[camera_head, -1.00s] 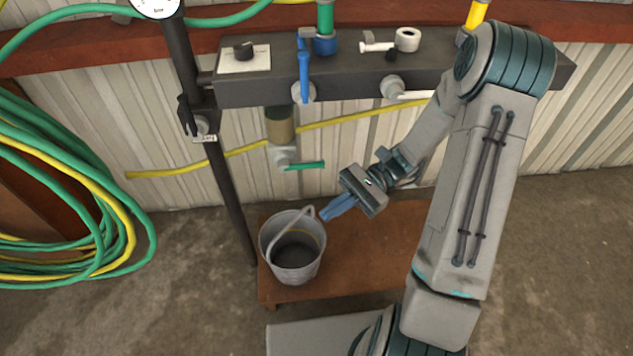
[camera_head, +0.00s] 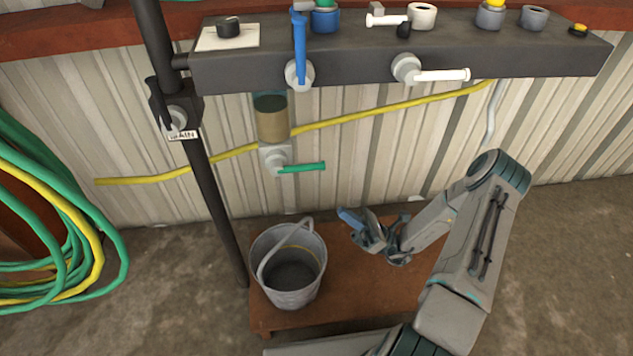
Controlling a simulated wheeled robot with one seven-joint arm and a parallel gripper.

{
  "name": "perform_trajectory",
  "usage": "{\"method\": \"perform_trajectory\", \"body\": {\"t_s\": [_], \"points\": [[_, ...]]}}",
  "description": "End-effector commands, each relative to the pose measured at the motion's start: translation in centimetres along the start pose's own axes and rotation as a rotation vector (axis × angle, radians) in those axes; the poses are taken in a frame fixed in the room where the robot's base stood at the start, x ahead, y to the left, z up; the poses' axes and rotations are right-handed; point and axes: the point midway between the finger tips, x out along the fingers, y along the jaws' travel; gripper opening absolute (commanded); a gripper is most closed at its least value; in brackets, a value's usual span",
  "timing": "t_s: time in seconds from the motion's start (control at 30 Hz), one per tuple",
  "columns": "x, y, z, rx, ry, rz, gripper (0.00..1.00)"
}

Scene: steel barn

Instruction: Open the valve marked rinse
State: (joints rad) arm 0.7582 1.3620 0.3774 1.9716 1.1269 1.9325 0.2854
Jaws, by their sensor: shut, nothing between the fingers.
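Several valves show. A blue lever valve (camera_head: 300,62) stands upright on the front of the dark manifold (camera_head: 350,72). A white lever valve (camera_head: 440,75) on the same front lies level, pointing right. A green lever valve (camera_head: 300,168) sits under the filter bowl (camera_head: 272,120). A black-handled valve (camera_head: 168,110) on the pole at left has a tag that seems to read "MAIN". I cannot read the word rinse on any of them. My gripper (camera_head: 347,216) is shut and empty, above the low bench, below the manifold and right of the bucket.
A metal bucket (camera_head: 290,296) with a raised handle stands on the brown bench (camera_head: 350,308). A black knob on a white plate (camera_head: 228,38) and several hose fittings sit on top of the manifold. Coiled hoses (camera_head: 45,270) hang at left. A yellow hose (camera_head: 380,113) crosses the wall.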

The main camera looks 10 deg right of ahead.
Motion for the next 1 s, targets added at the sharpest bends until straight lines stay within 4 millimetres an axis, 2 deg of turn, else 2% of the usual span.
{"method": "perform_trajectory", "body": {"t_s": [0.27, 0.47, 0.73, 1.0], "points": [[1.0, 0.0, -0.1, 0.001, 0.002, 0.003, 0.00], [4.5, 0.1, -0.2, 0.002, 0.004, 0.007, 0.00], [10.4, 0.1, -0.3, 0.002, 0.006, 0.007, 0.00], [12.3, 0.1, 2.0, 0.001, 0.004, 0.003, 0.00]]}}
